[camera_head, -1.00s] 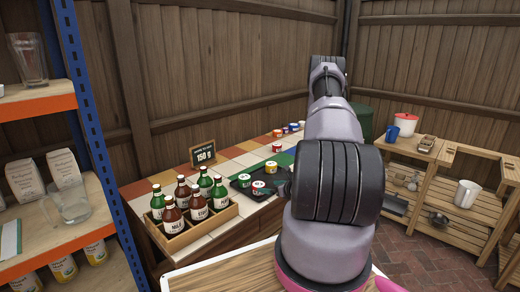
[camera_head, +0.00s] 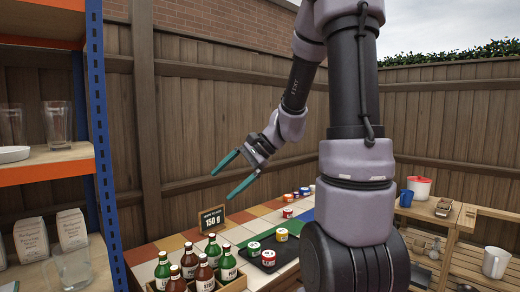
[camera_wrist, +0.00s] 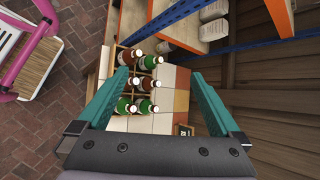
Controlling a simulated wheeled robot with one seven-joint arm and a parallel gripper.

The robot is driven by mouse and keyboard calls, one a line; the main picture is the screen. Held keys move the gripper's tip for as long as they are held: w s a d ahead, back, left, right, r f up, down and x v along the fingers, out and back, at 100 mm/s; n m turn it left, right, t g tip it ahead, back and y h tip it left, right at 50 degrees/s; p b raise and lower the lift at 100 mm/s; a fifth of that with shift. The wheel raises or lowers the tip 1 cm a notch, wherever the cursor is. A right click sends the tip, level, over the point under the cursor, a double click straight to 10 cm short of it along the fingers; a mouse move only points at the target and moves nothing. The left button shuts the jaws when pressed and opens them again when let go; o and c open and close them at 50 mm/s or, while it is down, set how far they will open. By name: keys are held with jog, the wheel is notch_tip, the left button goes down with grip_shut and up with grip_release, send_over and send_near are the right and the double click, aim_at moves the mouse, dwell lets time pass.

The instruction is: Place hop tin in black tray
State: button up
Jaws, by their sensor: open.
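My gripper (camera_head: 235,172) is open and empty, raised in the air above the tiled counter in the head view. In the wrist view its two teal fingers (camera_wrist: 163,95) are spread wide over the bottle crate. The black tray (camera_head: 266,262) lies on the counter to the right of the bottles, partly hidden by my arm. More small tins (camera_head: 288,212) stand farther back on the counter. I cannot read which is the hop tin.
A wooden crate holds several brown and green bottles (camera_head: 190,262) at the counter's near left. A sign reading 150 g (camera_head: 212,219) stands behind. A shelf (camera_head: 47,163) rises at left, a wooden fence behind. Wooden side tables (camera_head: 465,235) stand at right.

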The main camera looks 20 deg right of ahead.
jog(key=s+d+r+n+t+h, duration=0.4)
jog(key=s+r+n+h, duration=0.3)
jog(key=s+r, duration=0.3)
jog(key=s, duration=0.4)
jog(key=shift+r+n, duration=0.3)
jog(key=shift+r, duration=0.05)
